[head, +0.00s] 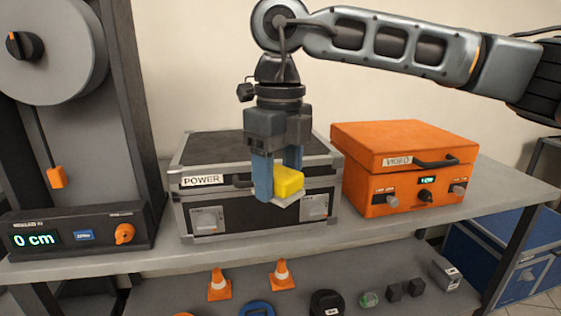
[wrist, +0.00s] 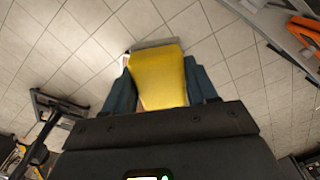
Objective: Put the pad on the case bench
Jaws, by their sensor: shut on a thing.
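The pad (head: 288,182) is a yellow block with a light grey underside. My gripper (head: 277,187) is shut on it, with one blue finger on either side. In the head view the pad is held in the air in front of the black POWER case (head: 216,220). The wrist view also shows the pad (wrist: 157,78) between the fingers, with tiled floor behind it. The case bench (head: 492,188) is a grey tabletop carrying the POWER case and the orange VIDEO case (head: 401,149). Whether the pad is above the bench top or out past its front edge is unclear.
A control box (head: 82,236) reading 0 cm stands at the bench's left. Two orange cones (head: 219,285) and several small items are on the lower shelf (head: 180,292). A blue case (head: 520,262) stands at the right. Bench top right of the VIDEO case is bare.

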